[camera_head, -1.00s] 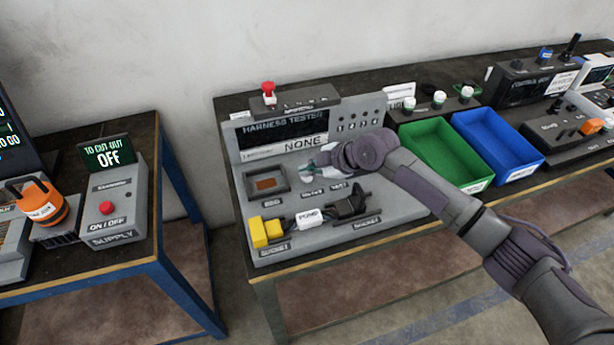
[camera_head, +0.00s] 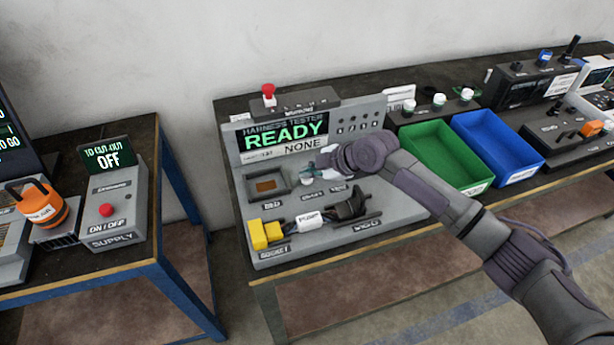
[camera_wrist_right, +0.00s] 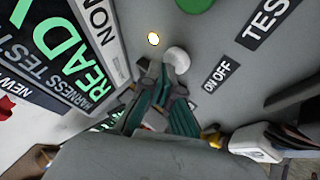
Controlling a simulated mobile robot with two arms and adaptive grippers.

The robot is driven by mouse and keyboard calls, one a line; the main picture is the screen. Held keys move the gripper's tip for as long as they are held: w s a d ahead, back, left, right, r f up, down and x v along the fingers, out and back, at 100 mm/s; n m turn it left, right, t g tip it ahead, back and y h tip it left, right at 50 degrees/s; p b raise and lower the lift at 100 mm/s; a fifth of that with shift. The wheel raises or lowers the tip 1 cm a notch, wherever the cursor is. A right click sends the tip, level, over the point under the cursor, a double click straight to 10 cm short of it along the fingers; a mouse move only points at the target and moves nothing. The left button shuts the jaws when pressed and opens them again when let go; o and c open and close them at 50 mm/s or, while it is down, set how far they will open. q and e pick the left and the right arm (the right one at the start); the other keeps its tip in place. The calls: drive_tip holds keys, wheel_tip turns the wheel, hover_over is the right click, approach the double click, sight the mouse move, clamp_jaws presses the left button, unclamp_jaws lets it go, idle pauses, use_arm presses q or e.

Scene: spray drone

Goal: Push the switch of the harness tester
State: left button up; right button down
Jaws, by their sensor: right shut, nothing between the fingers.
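The harness tester (camera_head: 375,117) is a grey panel on the bench, and its display (camera_head: 285,137) reads "READY" in green above a "NONE" label. My right gripper (camera_head: 322,165) is at the panel, fingers shut and empty. In the wrist view the fingertips (camera_wrist_right: 160,82) are right by the white button; I cannot tell whether they touch it. My left gripper is not in view.
A yellow connector (camera_head: 266,233) and a white "PUMP" plug (camera_head: 311,219) sit on the tester's lower part. A red button (camera_head: 268,91) stands behind it. Green (camera_head: 447,153) and blue (camera_head: 497,146) bins stand to the right. The supply box (camera_head: 110,212) is on the left table.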

sight(309, 180)
drive_tip(key=shift+r, duration=0.4)
wheel_tip(309, 180, up, 6)
drive_tip(key=p, duration=0.4)
drive_tip(key=shift+p, duration=0.3)
